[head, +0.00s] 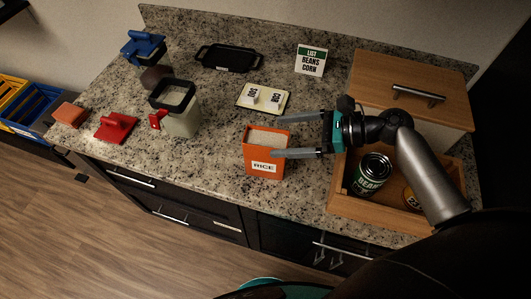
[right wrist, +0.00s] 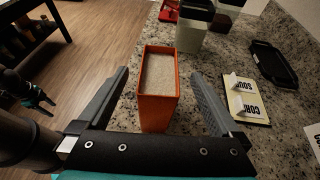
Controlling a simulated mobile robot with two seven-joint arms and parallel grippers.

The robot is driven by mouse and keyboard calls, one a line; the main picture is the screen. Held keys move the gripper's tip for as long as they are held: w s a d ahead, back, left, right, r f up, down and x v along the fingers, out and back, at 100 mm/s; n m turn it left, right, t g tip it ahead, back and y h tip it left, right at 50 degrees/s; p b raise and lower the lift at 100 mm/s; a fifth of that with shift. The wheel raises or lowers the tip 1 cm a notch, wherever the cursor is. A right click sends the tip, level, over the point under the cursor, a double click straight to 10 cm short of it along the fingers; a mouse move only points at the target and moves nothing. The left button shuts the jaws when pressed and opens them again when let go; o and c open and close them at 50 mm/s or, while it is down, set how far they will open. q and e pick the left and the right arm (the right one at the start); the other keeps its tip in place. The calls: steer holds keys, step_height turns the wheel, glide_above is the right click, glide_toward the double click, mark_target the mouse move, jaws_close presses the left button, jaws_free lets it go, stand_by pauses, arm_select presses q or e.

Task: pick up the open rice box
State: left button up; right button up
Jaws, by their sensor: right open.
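The open rice box (head: 262,153) is orange with a white RICE label and stands upright on the granite counter near its front edge. Its open top shows pale rice inside. It also shows in the right wrist view (right wrist: 157,108), upright ahead of my gripper. My right gripper (head: 280,136) comes from the right, its fingers open and level. In the right wrist view the fingers (right wrist: 160,88) lie to either side of the box with a gap at each side. I cannot tell how far the fingertips reach along the box.
A wooden box (head: 338,208) with a green-labelled can (head: 371,174) stands right. Left are a clear container with a black rim (head: 182,122), a red piece (head: 116,126) and a blue-lidded container (head: 145,48). Behind are label tiles (head: 263,98), a black tray (head: 229,58) and a list card (head: 311,61).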

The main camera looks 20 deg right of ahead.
mark_target(246, 138)
steer(key=x, duration=0.3)
steer(key=shift+w+a+f, duration=0.1)
steer(key=x, duration=0.3)
steer(key=shift+w+a+f, duration=0.1)
steer(key=shift+a+f, duration=0.1)
steer(key=shift+a, duration=0.15)
steer(key=shift+w+a+f, duration=0.2)
steer(key=shift+a+f, duration=0.05)
steer(key=shift+a, duration=0.15)
arm_select(q)
steer(key=shift+w+r, duration=0.15)
steer(key=shift+w, duration=0.95)
arm_select(e)
steer(key=shift+c, duration=0.6)
jaws_close()
steer(key=shift+r, duration=0.1)
